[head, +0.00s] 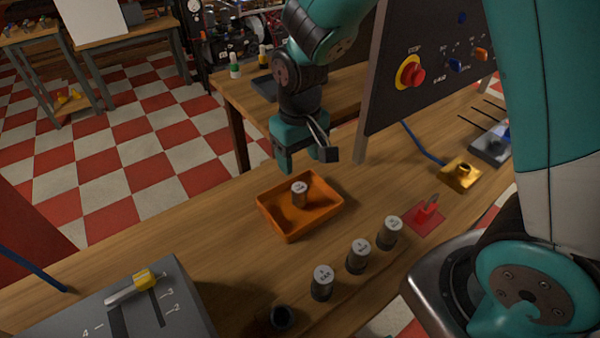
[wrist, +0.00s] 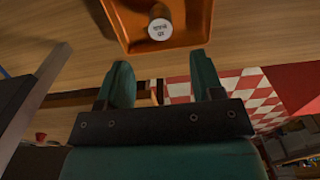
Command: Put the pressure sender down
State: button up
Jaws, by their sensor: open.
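A grey cylinder with a pale labelled top, which I take to be the pressure sender (head: 299,193), stands upright in the orange tray (head: 273,220) on the wooden bench. In the wrist view its round top (wrist: 159,29) shows printed text too small to read surely, inside the orange tray (wrist: 190,42). My gripper (head: 306,160) is open and empty, above and behind the tray in the head view, apart from the cylinder. In the wrist view the two teal fingers (wrist: 161,65) are spread with nothing between them.
Three similar cylinders (head: 358,256) stand in a row right of the tray, with a dark round socket (head: 281,317) at the near end. A red pad (head: 427,217), a yellow block (head: 461,173) and an upright control panel (head: 420,75) are right. A grey lever box (head: 130,310) is front left.

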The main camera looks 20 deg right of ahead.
jog(key=s+a+r+n+y, duration=0.2)
jog(key=s+r, duration=0.5)
jog(key=s, duration=0.2)
jog(key=s+a+r+n+y, duration=0.2)
jog(key=s+r+n, duration=0.1)
jog(key=s+r, duration=0.4)
jog(key=shift+s+a, duration=0.3)
jog(key=shift+s, duration=0.75)
jog(key=shift+d+r, duration=0.1)
jog(key=shift+d, duration=0.05)
